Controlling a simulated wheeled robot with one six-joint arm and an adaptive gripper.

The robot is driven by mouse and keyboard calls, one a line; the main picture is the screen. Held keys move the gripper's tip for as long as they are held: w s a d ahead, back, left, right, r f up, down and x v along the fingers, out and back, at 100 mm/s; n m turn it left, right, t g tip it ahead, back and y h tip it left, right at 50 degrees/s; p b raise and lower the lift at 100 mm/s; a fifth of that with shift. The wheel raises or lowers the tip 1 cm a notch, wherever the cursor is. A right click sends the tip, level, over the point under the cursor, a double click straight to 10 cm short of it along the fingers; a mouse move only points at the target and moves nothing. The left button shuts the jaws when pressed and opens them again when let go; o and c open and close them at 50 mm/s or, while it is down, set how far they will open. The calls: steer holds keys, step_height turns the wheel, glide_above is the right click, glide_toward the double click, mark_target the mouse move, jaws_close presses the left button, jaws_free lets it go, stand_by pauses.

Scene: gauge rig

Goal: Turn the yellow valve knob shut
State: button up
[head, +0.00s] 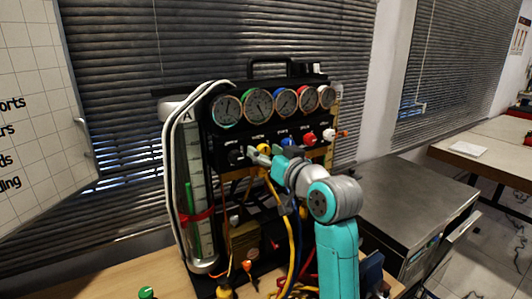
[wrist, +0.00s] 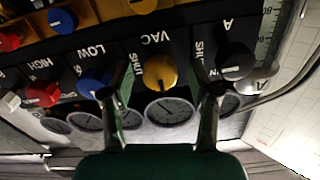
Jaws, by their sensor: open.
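The yellow valve knob (wrist: 160,70) sits on a black panel in the wrist view, under the label VAC. It lies between the two fingers of my gripper (wrist: 168,90), which are open with a gap on both sides of the knob. I cannot tell how deep the fingertips are relative to it. Part of a SHUT label shows beside the knob. In the head view the yellow knob (head: 264,148) is partly hidden by my gripper (head: 257,156), which reaches the panel from the front right.
A black knob (wrist: 235,62) is just right of the fingers in the wrist view, and a blue knob (wrist: 92,86) just left. A red knob (wrist: 44,94) is farther left. Several round gauges (head: 257,104) line the rig above. Hoses (head: 293,240) hang below my gripper.

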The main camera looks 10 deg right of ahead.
steer(key=shift+w, duration=0.1)
jaws_close()
stand_by(0.4)
steer(key=m, duration=1.4)
steer(key=shift+f, duration=0.1)
steer(key=shift+m, duration=1.9)
